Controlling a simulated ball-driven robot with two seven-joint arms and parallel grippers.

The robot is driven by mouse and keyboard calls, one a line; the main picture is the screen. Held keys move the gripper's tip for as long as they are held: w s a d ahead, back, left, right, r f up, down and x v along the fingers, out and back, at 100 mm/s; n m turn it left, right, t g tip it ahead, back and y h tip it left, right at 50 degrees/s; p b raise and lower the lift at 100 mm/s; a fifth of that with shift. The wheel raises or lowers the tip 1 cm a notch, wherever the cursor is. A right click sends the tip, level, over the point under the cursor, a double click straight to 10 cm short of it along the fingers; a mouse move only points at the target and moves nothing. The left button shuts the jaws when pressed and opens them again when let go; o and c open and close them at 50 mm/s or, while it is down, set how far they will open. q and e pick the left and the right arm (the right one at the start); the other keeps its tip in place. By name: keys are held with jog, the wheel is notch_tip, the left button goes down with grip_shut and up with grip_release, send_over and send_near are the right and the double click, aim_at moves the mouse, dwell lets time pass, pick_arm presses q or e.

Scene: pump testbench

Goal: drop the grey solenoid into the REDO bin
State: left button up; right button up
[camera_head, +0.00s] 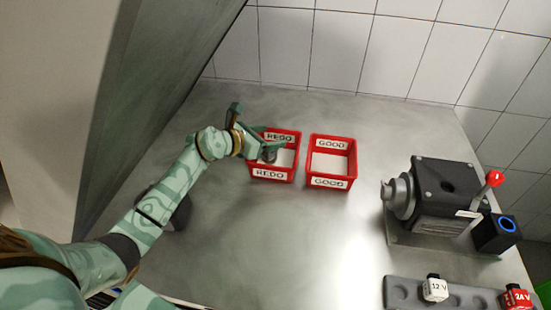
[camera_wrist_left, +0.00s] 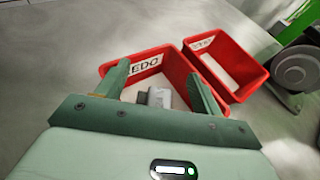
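The red REDO bin (camera_head: 273,176) stands left of the other bin on the grey bench, and it fills the middle of the left wrist view (camera_wrist_left: 165,50). The grey solenoid (camera_head: 268,156) shows inside the REDO bin, and in the left wrist view (camera_wrist_left: 158,97) it appears between and beyond my fingers. Whether it rests on the bin floor is hard to tell. My left gripper (camera_head: 266,141) is over the REDO bin with its fingers spread wide, clear of the solenoid (camera_wrist_left: 160,75). My right gripper is not in view.
The red GOOD bin (camera_head: 332,182) stands close to the right of the REDO bin. A dark pump block (camera_head: 445,190) with a red-tipped lever is farther right. A grey tray (camera_head: 462,295) holds a white 12 V solenoid (camera_head: 435,289) and a red 24 V one (camera_head: 518,299).

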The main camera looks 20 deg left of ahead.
pick_arm(q)
jog(key=shift+s+a, duration=0.15)
jog(key=shift+s, duration=0.05)
jog(key=p+v, duration=0.1)
jog(key=v, duration=0.6)
dwell(0.4)
